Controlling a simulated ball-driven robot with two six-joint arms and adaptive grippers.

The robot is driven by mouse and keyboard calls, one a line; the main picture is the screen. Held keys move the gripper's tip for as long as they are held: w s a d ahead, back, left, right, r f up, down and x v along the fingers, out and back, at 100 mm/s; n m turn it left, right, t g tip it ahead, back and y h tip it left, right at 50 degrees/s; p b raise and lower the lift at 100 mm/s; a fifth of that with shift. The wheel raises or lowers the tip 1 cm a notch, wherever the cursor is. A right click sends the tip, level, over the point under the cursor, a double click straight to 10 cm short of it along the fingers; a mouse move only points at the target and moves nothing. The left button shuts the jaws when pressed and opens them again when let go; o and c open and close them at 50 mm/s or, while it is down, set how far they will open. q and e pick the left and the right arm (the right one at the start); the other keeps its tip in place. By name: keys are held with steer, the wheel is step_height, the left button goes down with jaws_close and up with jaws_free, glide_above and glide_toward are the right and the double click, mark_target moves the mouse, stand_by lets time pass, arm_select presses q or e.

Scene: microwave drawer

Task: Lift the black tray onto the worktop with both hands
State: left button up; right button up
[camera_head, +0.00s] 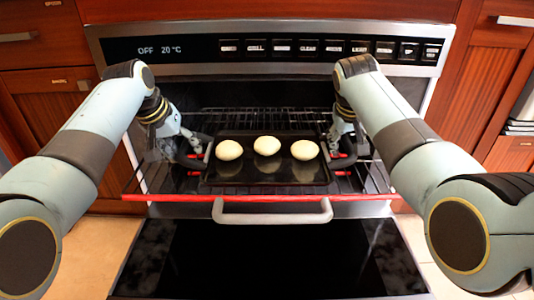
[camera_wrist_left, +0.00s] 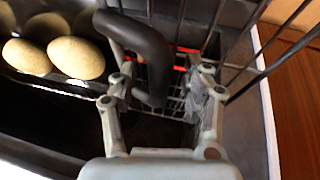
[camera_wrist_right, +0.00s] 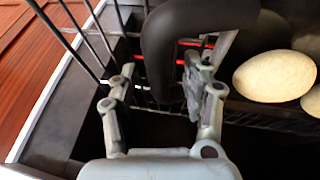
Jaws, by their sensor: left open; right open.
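The black tray (camera_head: 265,187) lies flat on the wire rack of the pulled-out drawer. Three pale round buns (camera_head: 267,146) stand on it in a row. My left gripper (camera_head: 188,155) is at the tray's left end, open, with the tray's dark curved handle (camera_wrist_left: 150,65) in front of and partly between its fingers. My right gripper (camera_head: 343,152) is at the right end, open, with the other dark handle (camera_wrist_right: 170,50) in front of and partly between its fingers. I cannot tell whether any finger touches a handle.
The drawer has a red front edge (camera_head: 180,198) and a grey bar handle (camera_head: 272,218). The appliance's control panel (camera_head: 270,48) is behind. Wire rack bars (camera_head: 262,116) surround the tray. A glossy black surface (camera_head: 265,260) lies below in front. Wooden cabinets (camera_head: 470,100) flank both sides.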

arm_select(q)
steer(key=shift+w+f, duration=0.1)
steer(key=shift+f, duration=0.15)
arm_select(e)
steer(key=shift+w+f, duration=0.1)
steer(key=shift+f, duration=0.2)
arm_select(q)
steer(key=shift+c, duration=0.3)
arm_select(e)
steer(key=shift+c, duration=0.3)
arm_select(q)
jaws_close()
arm_select(e)
jaws_close()
steer(key=shift+r, duration=0.1)
